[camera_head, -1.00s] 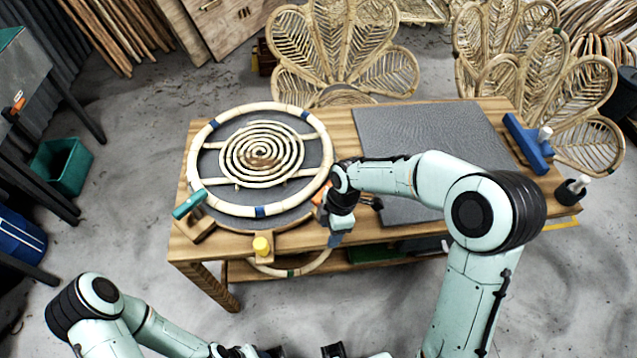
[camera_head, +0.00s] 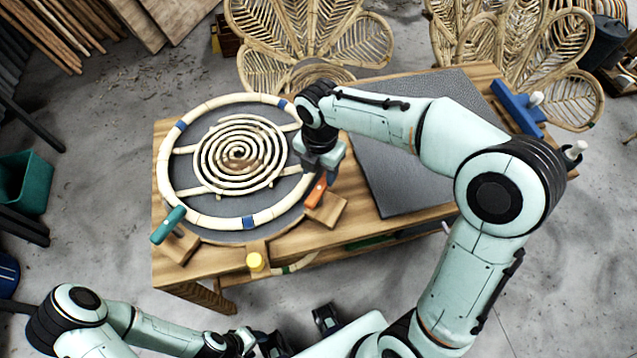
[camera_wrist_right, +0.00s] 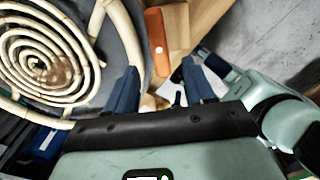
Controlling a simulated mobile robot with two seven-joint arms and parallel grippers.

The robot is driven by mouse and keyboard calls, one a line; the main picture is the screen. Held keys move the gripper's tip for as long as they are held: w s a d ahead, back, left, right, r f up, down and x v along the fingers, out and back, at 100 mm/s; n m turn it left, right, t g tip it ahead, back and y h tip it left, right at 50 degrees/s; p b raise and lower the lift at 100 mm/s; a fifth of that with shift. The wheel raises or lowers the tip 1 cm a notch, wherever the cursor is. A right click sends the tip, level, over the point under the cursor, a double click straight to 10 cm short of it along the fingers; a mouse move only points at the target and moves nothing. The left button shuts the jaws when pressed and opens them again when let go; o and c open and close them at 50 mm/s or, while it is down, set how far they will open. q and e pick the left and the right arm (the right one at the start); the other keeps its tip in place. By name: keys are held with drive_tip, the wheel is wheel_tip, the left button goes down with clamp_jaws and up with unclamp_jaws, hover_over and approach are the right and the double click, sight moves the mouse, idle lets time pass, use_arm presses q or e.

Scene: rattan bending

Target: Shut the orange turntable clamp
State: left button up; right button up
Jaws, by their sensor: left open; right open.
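The orange clamp (camera_head: 316,189) is a short orange handle at the right front edge of the round turntable (camera_head: 207,233), beside a wooden block. In the right wrist view the orange clamp (camera_wrist_right: 156,42) lies beyond and between the two blue fingertips. My right gripper (camera_head: 322,160) is open, just behind the clamp in the head view. The right gripper (camera_wrist_right: 160,90) holds nothing in the wrist view; I cannot tell whether a finger touches the clamp. My left gripper (camera_head: 255,343) is low at the bottom of the head view, away from the table.
A rattan ring with a spiral (camera_head: 240,153) lies on the turntable. A grey mat (camera_head: 400,180) and a blue tool (camera_head: 517,107) are to the right.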

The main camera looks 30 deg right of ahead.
sight(319, 188)
wheel_tip(319, 188, down, 7)
drive_tip(key=shift+r+b, duration=0.1)
drive_tip(key=shift+b, duration=0.25)
clamp_jaws()
